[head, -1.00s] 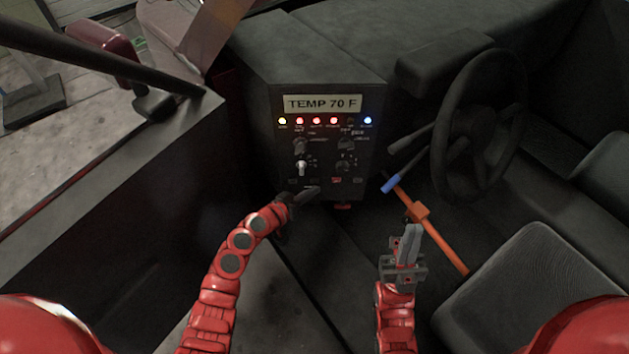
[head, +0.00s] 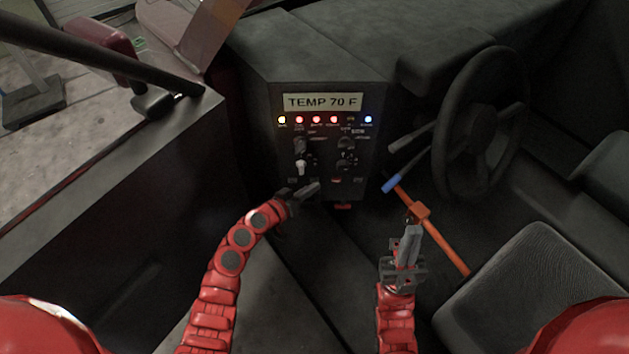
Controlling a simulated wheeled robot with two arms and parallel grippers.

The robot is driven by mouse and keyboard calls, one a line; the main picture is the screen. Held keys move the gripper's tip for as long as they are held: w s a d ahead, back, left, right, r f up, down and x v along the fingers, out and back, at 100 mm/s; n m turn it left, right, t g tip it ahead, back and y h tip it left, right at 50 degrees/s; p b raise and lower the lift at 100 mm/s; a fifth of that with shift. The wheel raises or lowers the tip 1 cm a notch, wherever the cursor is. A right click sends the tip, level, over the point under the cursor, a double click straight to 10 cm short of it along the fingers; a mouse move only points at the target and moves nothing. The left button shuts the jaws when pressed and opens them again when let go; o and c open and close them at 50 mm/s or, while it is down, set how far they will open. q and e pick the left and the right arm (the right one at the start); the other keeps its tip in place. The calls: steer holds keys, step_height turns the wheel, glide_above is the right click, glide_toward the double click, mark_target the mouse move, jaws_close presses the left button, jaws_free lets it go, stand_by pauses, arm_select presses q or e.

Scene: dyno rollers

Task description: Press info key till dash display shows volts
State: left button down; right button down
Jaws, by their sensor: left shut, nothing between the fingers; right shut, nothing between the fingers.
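The dash display (head: 321,102) at the top of the black dash panel (head: 375,110) reads "TEMP 70 F". Below it runs a row of small lights, then knobs and switches. Small keys sit along the panel's lower edge; their labels are too small to read, so I cannot tell which is the info key. My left gripper (head: 312,188) is shut and empty, in front of the panel's lower edge and partly covering it. I cannot tell whether it touches a key. My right gripper (head: 412,232) is shut and empty, in front of the orange bar.
A steering wheel (head: 478,122) stands right of the panel, with a grey seat (head: 512,290) below it. An orange bar with a blue end (head: 445,240) slants across the footwell near my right gripper. A dark side wall (head: 110,190) lies to the left.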

arm_select(q)
steer(key=shift+w+b, duration=0.35)
stand_by(0.4)
stand_by(0.3)
steer(key=shift+s, duration=0.8)
steer(key=shift+s, duration=2.5)
steer(key=shift+s+f, duration=0.1)
